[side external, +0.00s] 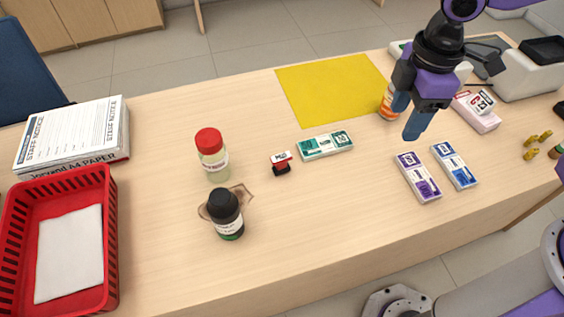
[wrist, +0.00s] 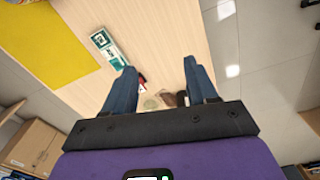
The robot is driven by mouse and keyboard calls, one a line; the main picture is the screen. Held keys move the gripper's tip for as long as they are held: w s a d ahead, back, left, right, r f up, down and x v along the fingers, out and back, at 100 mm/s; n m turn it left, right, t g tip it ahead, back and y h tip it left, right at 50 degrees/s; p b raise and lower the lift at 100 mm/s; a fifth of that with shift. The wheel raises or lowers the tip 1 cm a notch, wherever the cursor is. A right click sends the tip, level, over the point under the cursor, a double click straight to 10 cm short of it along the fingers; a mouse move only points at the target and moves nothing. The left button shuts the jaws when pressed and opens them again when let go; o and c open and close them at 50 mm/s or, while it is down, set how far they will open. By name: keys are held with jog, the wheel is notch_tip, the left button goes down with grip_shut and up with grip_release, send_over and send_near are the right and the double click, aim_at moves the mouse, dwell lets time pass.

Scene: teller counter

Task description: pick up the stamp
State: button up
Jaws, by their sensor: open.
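The stamp (side external: 281,163), small with a red and white top and a black base, stands on the counter near its middle in the side view. In the wrist view a small red and white bit of it (wrist: 142,82) shows beside the left finger, mostly hidden. My gripper (side external: 412,122) is above the counter at the right, well to the right of the stamp and apart from it. In the wrist view its two blue fingers (wrist: 160,80) are spread with nothing held between them.
A green banknote bundle (side external: 326,145) lies just right of the stamp. A red-capped bottle (side external: 212,155) and a black-capped bottle (side external: 227,215) stand to its left. Purple (side external: 417,177) and blue (side external: 454,165) bundles lie below my gripper. A yellow mat (side external: 330,88) lies behind. A red basket (side external: 112,245) is at left.

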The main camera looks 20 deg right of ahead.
jog(key=w+a+f+n, duration=0.2)
jog(key=w+a+f, duration=0.2)
jog(key=w+a, duration=0.6)
jog(key=n, duration=0.2)
send_over(281, 157)
notch_tip(281, 157, down, 7)
notch_tip(281, 157, down, 12)
jog(key=shift+s+d, duration=0.1)
jog(key=shift+d, duration=0.05)
jog(key=shift+f, duration=2.45)
jog(key=c, duration=1.1)
